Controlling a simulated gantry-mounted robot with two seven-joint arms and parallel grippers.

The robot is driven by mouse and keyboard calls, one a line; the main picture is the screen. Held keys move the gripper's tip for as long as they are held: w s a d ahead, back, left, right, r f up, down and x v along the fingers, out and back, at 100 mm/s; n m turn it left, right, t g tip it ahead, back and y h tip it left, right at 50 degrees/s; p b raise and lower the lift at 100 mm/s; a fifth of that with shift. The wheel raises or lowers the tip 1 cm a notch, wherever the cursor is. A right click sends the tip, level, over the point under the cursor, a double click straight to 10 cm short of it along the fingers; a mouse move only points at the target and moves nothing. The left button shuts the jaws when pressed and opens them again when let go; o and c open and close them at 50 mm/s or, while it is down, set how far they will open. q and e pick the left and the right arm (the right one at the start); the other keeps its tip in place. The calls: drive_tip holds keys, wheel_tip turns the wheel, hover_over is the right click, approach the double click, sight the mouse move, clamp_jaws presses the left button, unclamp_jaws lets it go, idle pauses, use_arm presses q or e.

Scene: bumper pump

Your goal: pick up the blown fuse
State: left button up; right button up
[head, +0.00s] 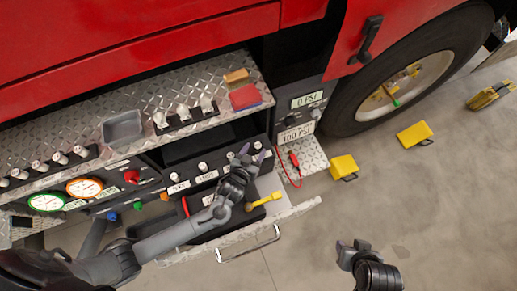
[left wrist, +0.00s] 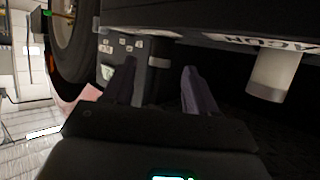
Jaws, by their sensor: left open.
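My left gripper (head: 253,154) is open and empty in front of the right end of the dark fuse panel (head: 213,185). Its two fingers also show apart in the left wrist view (left wrist: 160,85). White cylindrical fuses with labels sit along the panel, one at the left (head: 174,177) and one in the middle (head: 203,167). In the left wrist view a whitish cylinder (left wrist: 275,75), apart from the fingers and to their right, hangs by a label ending in "ACON". I cannot tell which fuse is blown. My right gripper (head: 351,244) is low, away from the panel.
A grey tray (head: 122,127) and a black holder with several whitish cylinders (head: 184,117) stand on the treadplate shelf. A yellow-handled tool (head: 265,200) lies on the pulled-out drawer below my left gripper. Yellow chocks (head: 343,167) stand on the open floor at right.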

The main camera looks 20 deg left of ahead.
sight(257, 147)
use_arm(q)
drive_tip(key=b+x, duration=0.2)
drive_tip(key=x, duration=0.1)
drive_tip(key=shift+w+f+b, duration=0.15)
drive_tip(key=shift+f+b, duration=0.1)
drive_tip(key=shift+b, duration=0.1)
drive_tip(key=shift+w, duration=0.35)
drive_tip(key=shift+c, duration=0.4)
drive_tip(key=shift+d, duration=0.1)
drive_tip(key=c, duration=1)
